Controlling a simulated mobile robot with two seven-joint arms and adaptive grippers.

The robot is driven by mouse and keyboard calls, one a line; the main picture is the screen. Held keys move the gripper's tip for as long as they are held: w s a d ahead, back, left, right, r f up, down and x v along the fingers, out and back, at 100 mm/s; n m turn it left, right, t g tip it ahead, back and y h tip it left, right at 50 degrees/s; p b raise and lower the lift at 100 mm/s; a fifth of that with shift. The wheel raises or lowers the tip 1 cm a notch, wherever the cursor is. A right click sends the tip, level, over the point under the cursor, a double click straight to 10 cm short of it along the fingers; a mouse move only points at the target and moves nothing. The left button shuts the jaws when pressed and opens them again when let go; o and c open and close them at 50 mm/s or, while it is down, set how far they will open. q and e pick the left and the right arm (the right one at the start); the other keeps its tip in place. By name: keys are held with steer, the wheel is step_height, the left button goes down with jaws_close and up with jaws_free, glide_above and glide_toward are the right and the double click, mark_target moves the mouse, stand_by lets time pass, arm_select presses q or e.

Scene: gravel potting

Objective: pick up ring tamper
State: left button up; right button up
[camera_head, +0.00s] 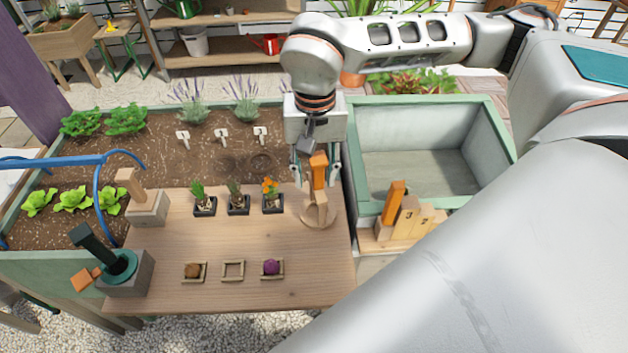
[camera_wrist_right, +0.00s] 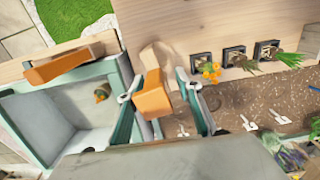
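An upright tool with an orange block handle (camera_head: 319,168) and a pale wooden lower part (camera_head: 317,212) stands at the right end of the wooden table; I take it for the ring tamper. My right gripper (camera_head: 316,176) comes down over it from behind. In the right wrist view the orange handle (camera_wrist_right: 152,97) sits between the two open fingers (camera_wrist_right: 157,96), with a gap visible on each side. The underside of the tool is hidden. My left gripper is not in view.
The table (camera_head: 200,240) also holds several potted seedlings (camera_head: 238,204), small square frames (camera_head: 233,271) and two tools on grey blocks (camera_head: 148,208) at the left. A numbered wooden rack (camera_head: 408,222) and a pale green bin (camera_head: 415,175) are at the right. A soil bed (camera_head: 160,160) lies behind.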

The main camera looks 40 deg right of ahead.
steer(key=shift+f, duration=0.4)
steer(key=shift+c, duration=0.4)
jaws_close()
